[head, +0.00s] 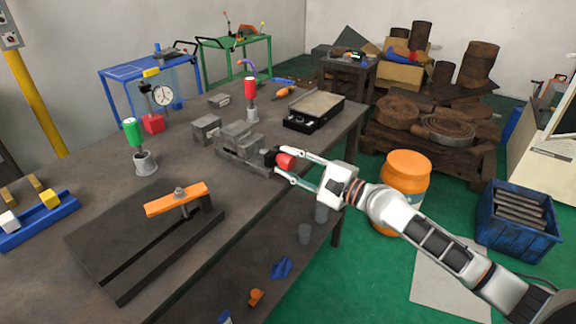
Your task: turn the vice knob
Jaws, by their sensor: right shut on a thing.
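The grey vice (238,149) sits on the workbench near its right edge. Its red knob (286,162) faces right, toward my right arm. My right gripper (284,162) reaches in from the right, with one finger above and one below the red knob. It is shut on the knob. Part of the knob's far side is hidden by the fingers. My left gripper does not show.
On the workbench (190,168) are an orange clamp bar (177,199) on a dark slotted plate, a green-handled tool (134,133), a red-handled tool (251,90) and a black tray (314,110). An orange barrel (405,173) and a blue crate (515,220) stand on the floor.

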